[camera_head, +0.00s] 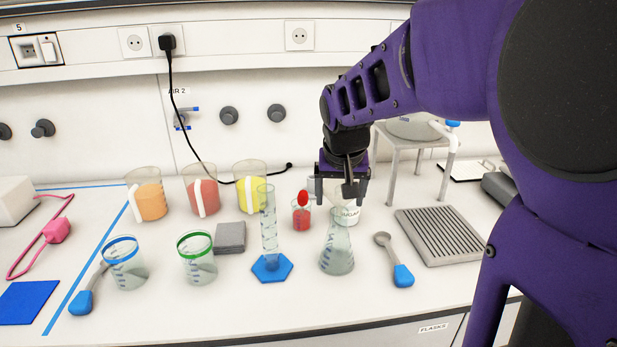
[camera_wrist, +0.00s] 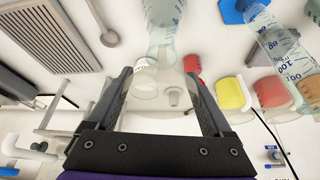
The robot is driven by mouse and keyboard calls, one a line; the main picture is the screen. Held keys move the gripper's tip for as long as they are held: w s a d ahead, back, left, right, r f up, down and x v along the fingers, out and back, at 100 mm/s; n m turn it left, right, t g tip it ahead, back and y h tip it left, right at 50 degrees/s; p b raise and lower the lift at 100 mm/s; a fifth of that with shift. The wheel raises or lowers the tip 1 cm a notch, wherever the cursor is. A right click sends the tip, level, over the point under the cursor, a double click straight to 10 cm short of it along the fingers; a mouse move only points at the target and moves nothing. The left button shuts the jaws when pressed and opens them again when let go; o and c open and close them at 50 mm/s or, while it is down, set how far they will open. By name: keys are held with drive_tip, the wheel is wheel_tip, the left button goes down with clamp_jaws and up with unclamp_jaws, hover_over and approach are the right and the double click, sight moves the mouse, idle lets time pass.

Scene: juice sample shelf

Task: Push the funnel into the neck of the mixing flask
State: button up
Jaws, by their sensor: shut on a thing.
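The mixing flask (camera_head: 337,254) is a clear conical flask standing upright on the bench in the head view. It shows at the top of the wrist view (camera_wrist: 163,22). My gripper (camera_head: 340,194) is above the flask, with its fingers pointing down; its fingers also show in the wrist view (camera_wrist: 160,78). It is shut on a pale, see-through funnel (camera_wrist: 160,122), whose outline is faint between the fingers. In the head view the funnel is hard to make out. I cannot tell whether its stem is in the flask neck.
A measuring cylinder (camera_head: 268,228) on a blue foot stands left of the flask. A blue-handled spoon (camera_head: 394,260) lies right of it. A sugar jar (camera_head: 350,215) and a red sample jar (camera_head: 302,217) stand behind. Several beakers stand further left, and a ridged grey tray (camera_head: 440,235) lies right.

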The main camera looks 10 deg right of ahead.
drive_tip(key=shift+f+b, duration=0.45)
drive_tip(key=shift+f, duration=0.15)
drive_tip(key=o, duration=1.1)
